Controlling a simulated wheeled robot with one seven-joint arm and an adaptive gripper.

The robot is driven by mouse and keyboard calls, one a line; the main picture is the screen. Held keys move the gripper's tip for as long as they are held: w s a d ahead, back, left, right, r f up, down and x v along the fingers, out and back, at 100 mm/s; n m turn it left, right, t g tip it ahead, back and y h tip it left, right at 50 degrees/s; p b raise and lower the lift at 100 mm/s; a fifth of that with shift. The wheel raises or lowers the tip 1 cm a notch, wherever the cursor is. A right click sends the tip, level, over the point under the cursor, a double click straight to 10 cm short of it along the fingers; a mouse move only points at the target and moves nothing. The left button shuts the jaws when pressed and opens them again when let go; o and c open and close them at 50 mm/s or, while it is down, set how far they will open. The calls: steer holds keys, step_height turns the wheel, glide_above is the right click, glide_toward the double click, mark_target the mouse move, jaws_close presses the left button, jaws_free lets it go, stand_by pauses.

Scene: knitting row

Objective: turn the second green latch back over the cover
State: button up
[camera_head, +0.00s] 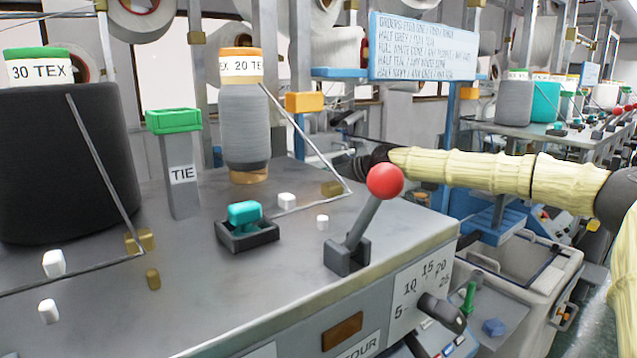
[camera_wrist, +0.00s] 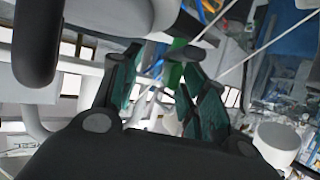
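A small green upright part (camera_head: 470,297) stands by the grey bin at the lower right in the head view; I cannot tell whether it is one of the latches. No latch closing over a cover can be made out clearly. In the wrist view my gripper (camera_wrist: 158,75) has its two dark, green-padded fingers apart, with a gap between them. A bright green patch (camera_wrist: 175,74) shows beyond the fingers, too blurred to name. In the head view my sleeved arm reaches left behind the red-knobbed lever; the fingertips are hidden there.
A lever with a red knob (camera_head: 385,181) rises from the grey machine top (camera_head: 220,300). A green-capped TIE post (camera_head: 182,172), a grey cone (camera_head: 247,125) and a black cone (camera_head: 62,160) stand on it. A grey bin (camera_head: 540,290) stands at the lower right.

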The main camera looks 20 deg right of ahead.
steer(key=shift+a, duration=0.15)
steer(key=shift+s+r, duration=0.1)
steer(key=shift+s, duration=0.1)
steer(key=v, duration=1.1)
steer(key=shift+d+r, duration=0.15)
steer(key=shift+d, duration=0.2)
